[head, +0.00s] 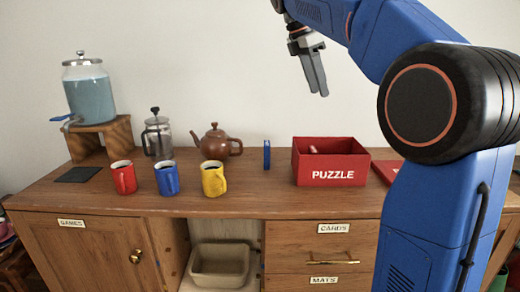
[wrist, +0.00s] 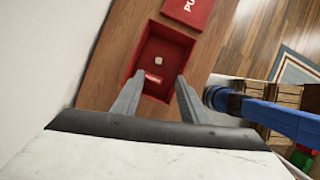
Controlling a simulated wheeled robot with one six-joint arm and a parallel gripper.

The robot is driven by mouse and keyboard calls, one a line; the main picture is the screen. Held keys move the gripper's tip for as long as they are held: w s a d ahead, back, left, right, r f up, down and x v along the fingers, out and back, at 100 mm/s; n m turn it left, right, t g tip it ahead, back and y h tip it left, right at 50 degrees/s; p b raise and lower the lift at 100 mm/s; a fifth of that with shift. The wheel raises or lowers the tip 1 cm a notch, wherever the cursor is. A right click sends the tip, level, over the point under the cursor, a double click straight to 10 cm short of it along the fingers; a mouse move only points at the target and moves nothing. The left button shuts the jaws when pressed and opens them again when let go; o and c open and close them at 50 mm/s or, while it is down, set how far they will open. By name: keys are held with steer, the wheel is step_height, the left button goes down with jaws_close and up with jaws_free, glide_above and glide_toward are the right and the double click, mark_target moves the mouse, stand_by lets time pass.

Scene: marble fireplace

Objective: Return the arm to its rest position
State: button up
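My blue arm stands at the right in the head view. My gripper (head: 317,83) hangs from it in the air, above the cabinet top and over the red puzzle box. In the wrist view my gripper (wrist: 160,97) has its two grey fingers clearly apart, with nothing between them. The open puzzle box (head: 330,176) stands on the cabinet top below; in the wrist view the box (wrist: 178,37) holds a small pale piece (wrist: 158,61) on its floor.
The red lid (head: 385,170) lies right of the box. A blue upright item (head: 267,154), brown teapot (head: 217,143), press pot (head: 157,136), red mug (head: 123,178), blue mug (head: 167,178), yellow mug (head: 213,180) and drink dispenser (head: 90,92) stand leftward. Air above is free.

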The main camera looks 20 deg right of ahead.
steer(key=s+a+f+m+t+y, duration=0.2)
steer(key=s+a+f+m, duration=0.2)
steer(key=s+f+m, duration=0.5)
steer(key=s+a+f+m+t+y, duration=0.2)
steer(key=s+f+m, duration=0.6)
steer(key=s+f, duration=1.3)
step_height(320, 180, down, 6)
steer(key=shift+s+a+f+m+t+y, duration=0.2)
steer(key=shift+a+m+t+y, duration=0.15)
steer(key=shift+a, duration=0.6)
steer(key=shift+r, duration=0.1)
